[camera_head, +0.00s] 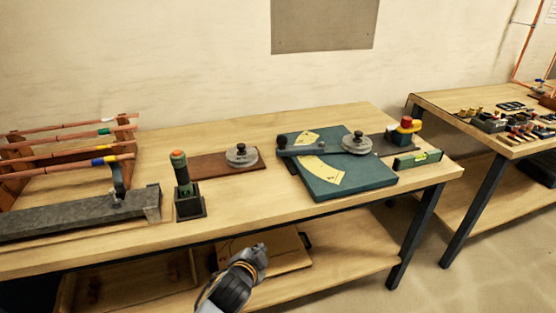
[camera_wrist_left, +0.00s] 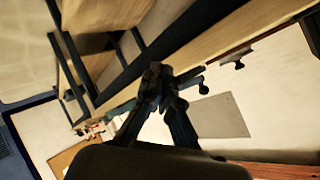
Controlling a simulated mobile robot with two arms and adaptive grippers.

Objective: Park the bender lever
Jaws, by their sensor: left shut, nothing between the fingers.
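The bender is a teal plate (camera_head: 345,185) with yellow angle scales on the workbench, right of its middle. A round grey metal wheel (camera_head: 357,143) sits on it. The bender lever (camera_head: 318,150) is a grey-blue bar running left from the wheel across the plate, with its knobbed end (camera_head: 282,142) near the plate's left edge. My left gripper (camera_head: 258,257) is shut and empty, in front of the bench's front edge and below and left of the plate, apart from the lever. It also shows in the left wrist view (camera_wrist_left: 160,78). My right gripper is not in view.
A second grey wheel (camera_head: 241,155) on a brown board, a black stand with a green tool (camera_head: 181,175), a grey clamp rail (camera_head: 80,213) and a copper pipe rack (camera_head: 70,150) stand to the left. A green level (camera_head: 418,158) and a red-topped yellow device (camera_head: 406,127) are at right.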

